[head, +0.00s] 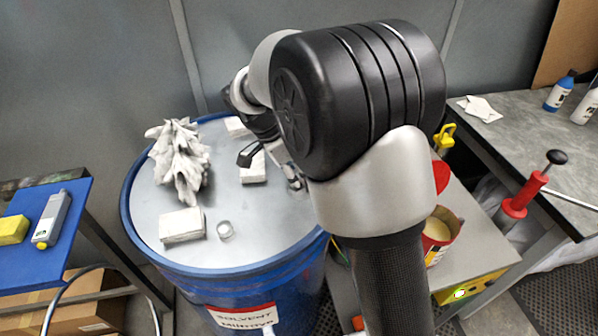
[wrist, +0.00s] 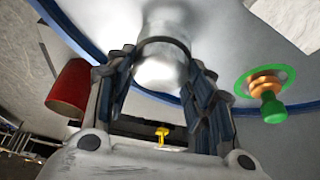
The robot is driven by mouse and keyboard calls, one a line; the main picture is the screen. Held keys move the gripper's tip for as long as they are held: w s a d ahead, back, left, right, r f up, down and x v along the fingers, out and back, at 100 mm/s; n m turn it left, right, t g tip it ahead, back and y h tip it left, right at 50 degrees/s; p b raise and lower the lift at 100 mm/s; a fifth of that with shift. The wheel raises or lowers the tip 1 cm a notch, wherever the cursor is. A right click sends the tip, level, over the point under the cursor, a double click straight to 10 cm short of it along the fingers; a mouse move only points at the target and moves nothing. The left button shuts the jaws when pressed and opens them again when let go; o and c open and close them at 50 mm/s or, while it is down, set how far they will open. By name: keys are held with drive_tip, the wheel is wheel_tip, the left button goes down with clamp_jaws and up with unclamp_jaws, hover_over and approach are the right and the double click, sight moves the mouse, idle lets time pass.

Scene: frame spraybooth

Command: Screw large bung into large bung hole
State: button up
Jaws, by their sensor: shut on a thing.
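In the wrist view, my gripper (wrist: 162,72) has its two dark fingers on either side of a silver, round metal piece (wrist: 163,68), which looks like the large bung, and is shut on it. A dark ring crosses this piece near its upper part. The grey drum lid (wrist: 218,50) lies behind it. I cannot tell whether the piece touches the lid or is in the large bung hole, and no thread shows. In the head view, my arm hides most of the gripper and the right part of the lid (head: 245,200) of the blue drum.
A green and brass fitting (wrist: 266,92) shows right of my gripper. A red can (head: 441,237) stands on the cart to the right.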

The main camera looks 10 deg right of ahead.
drive_tip(key=shift+m+g, duration=0.3)
drive_tip(key=shift+m, duration=0.4)
drive_tip(key=m+g+p, duration=0.1)
drive_tip(key=m, duration=0.2)
drive_tip(key=shift+w+r+p, duration=0.1)
drive_tip(key=shift+w+p, duration=0.05)
drive_tip(key=shift+p, duration=0.15)
drive_tip(key=shift+m+g, duration=0.4)
drive_tip(key=shift+m, duration=0.4)
drive_tip(key=shift+y, duration=0.3)
drive_tip(key=o, duration=0.7)
